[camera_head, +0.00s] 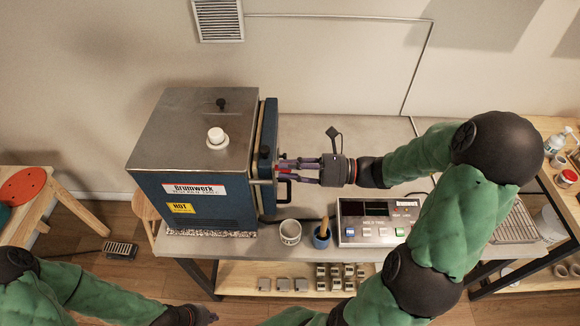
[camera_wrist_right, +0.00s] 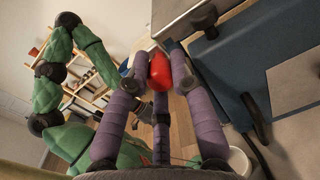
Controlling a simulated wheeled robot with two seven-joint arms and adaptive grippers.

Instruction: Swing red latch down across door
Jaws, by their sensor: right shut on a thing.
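The blue and grey kiln (camera_head: 200,150) stands on the left of the bench. Its blue door (camera_head: 270,120) is on the right side and looks closed or nearly so. The red latch (camera_wrist_right: 160,72) shows between my finger tips in the right wrist view; only a trace of red shows in the head view. My right gripper (camera_head: 284,168) reaches in from the right at the door's edge and is shut on the latch. My left gripper (camera_head: 203,314) is low at the bottom edge of the head view, away from the kiln; its fingers are too unclear to judge.
A black door handle (camera_head: 286,186) is just below my right fingers. A white cup (camera_head: 290,232), a blue pot with a wooden-handled tool (camera_head: 322,237) and a control box (camera_head: 376,222) stand in front. The bench behind my right arm is clear.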

